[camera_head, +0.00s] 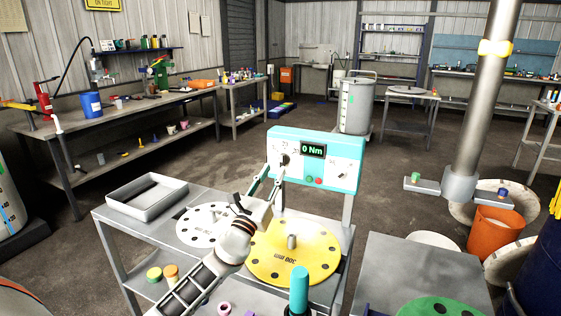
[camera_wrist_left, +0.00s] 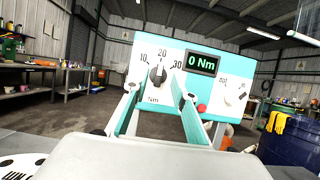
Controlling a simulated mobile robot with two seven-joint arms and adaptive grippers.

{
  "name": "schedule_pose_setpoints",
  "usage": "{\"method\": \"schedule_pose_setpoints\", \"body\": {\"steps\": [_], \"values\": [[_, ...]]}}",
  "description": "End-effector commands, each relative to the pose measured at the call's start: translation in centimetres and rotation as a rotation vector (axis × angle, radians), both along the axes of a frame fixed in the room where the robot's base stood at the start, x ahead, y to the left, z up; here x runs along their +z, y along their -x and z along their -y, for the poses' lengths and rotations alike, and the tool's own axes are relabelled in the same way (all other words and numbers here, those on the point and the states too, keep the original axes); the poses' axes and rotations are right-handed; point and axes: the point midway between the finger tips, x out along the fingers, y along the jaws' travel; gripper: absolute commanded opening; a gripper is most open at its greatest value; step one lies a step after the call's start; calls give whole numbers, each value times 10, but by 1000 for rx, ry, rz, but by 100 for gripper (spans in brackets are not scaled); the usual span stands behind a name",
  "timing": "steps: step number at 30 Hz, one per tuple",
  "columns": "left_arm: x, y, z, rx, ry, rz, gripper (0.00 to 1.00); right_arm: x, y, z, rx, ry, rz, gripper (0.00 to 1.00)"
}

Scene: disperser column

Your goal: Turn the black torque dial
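The black torque dial (camera_wrist_left: 157,74) sits on the teal and white control panel (camera_wrist_left: 225,80), under scale numbers 10, 20 and 30. In the head view the dial (camera_head: 285,159) is at the panel's left, beside a display (camera_head: 313,150) reading 0 Nm. My left gripper (camera_head: 274,172) is open in front of the panel. In the left wrist view its fingers (camera_wrist_left: 155,86) lie on either side of the dial, with a gap to each side in the picture. I cannot tell whether the tips reach the dial's depth. My right gripper is not in view.
Green and red buttons (camera_head: 314,180) sit below the display. A yellow disc (camera_head: 300,262) and a white disc (camera_head: 203,232) lie on the metal table below the panel. A grey tray (camera_head: 147,207) stands at the left. A teal upright cylinder (camera_head: 299,288) stands in front.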

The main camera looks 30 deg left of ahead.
Motion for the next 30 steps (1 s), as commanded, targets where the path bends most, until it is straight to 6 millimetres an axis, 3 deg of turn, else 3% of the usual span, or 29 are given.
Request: {"method": "schedule_pose_setpoints", "body": {"steps": [3, 9, 21, 24, 25, 30], "values": [[9, -19, -1, 1, 1, 2, 26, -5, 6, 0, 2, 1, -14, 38], [17, -41, -2, 0, 1, 0, 26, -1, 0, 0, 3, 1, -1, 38], [20, -48, -2, -1, 2, -1, 26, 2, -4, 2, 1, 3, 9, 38], [20, -48, -2, -1, 2, -1, 3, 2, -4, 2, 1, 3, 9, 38], [20, -48, -2, -1, 2, -1, 0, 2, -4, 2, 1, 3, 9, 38], [20, -48, -2, -1, 3, -1, 0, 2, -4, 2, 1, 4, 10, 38]]}}
